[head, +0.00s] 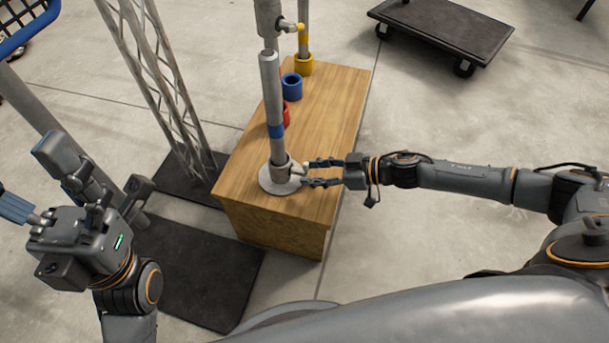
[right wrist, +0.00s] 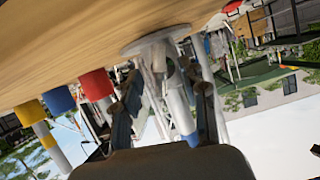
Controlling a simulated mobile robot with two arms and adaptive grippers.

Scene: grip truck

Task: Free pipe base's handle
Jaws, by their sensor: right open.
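The pipe base (head: 268,183) is a round grey plate with a short collar on the near end of a wooden box. A grey pipe (head: 270,95) with a blue band stands upright in it. Its pale handle (head: 299,167) sticks out to the right. My right gripper (head: 308,174) is open, its fingertips beside the handle; contact is unclear. In the right wrist view the base (right wrist: 155,42) appears upside down, with the open fingers (right wrist: 168,95) on either side of the collar and pipe. My left gripper (head: 38,178) is at the left, fingers spread, away from the base.
The wooden box (head: 335,110) also carries red (head: 286,115), blue (head: 291,86) and yellow (head: 304,65) collars. A lattice tower (head: 160,75) stands just left of it. Dark mats (head: 205,275) lie on the floor. A flat cart (head: 445,25) is at the back right.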

